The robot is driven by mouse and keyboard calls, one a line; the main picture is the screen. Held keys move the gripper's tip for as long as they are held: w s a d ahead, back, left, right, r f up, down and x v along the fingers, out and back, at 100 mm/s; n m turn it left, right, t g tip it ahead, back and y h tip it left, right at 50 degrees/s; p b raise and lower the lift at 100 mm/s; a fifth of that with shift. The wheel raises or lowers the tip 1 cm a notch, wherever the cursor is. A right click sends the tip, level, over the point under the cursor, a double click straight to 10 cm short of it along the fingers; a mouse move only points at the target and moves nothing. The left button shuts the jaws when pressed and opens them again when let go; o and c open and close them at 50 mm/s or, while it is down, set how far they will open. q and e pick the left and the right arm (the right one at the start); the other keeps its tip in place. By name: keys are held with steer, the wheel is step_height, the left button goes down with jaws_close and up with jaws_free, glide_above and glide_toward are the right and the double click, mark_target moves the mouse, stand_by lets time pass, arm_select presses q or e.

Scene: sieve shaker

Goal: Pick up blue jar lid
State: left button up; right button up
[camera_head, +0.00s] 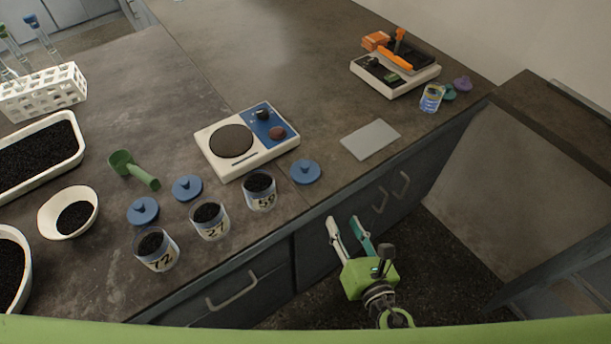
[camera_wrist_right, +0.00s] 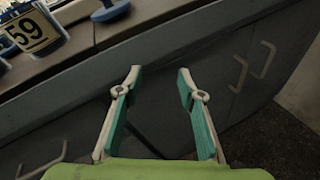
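Three blue jar lids with small knobs lie on the counter in the head view: one right of jar 59 (camera_head: 305,172), one behind jar 27 (camera_head: 187,188) and one behind jar 72 (camera_head: 143,210). The rightmost lid also shows at the top of the right wrist view (camera_wrist_right: 110,11). My right gripper (camera_head: 347,222) is open and empty, in front of the counter's edge and apart from the lids. Its spread fingers also show in the right wrist view (camera_wrist_right: 160,78). My left gripper is not in view.
Jars with dark grains, marked 72 (camera_head: 157,251), 27 (camera_head: 210,222) and 59 (camera_head: 260,191), stand near the front edge. A device with a round dark plate (camera_head: 247,140) stands behind them. A grey flat plate (camera_head: 370,139) lies to the right. Drawers and handles (camera_head: 232,291) are below.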

mark_target(307, 168)
steer(key=a+r+n+t+y, duration=0.2)
steer(key=a+r+n, duration=0.25)
steer(key=r, duration=0.65)
steer(key=x, duration=0.4)
steer(key=p+x, duration=0.1)
steer(key=x, duration=0.1)
steer(key=shift+w+f, duration=0.25)
steer(key=shift+f, duration=0.05)
steer(key=shift+a+f+x, duration=0.1)
steer(key=shift+a+x, duration=0.05)
steer(key=shift+x, duration=0.85)
steer(key=shift+a+f+x, duration=0.1)
steer(key=shift+f+x, duration=0.05)
steer(key=shift+x, duration=0.85)
steer(key=shift+a+f+x, duration=0.1)
steer(key=shift+a+x, duration=0.05)
steer(key=shift+x, duration=0.85)
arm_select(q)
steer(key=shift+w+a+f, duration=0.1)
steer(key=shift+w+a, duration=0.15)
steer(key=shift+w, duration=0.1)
arm_select(e)
steer(key=shift+s, duration=0.15)
jaws_close()
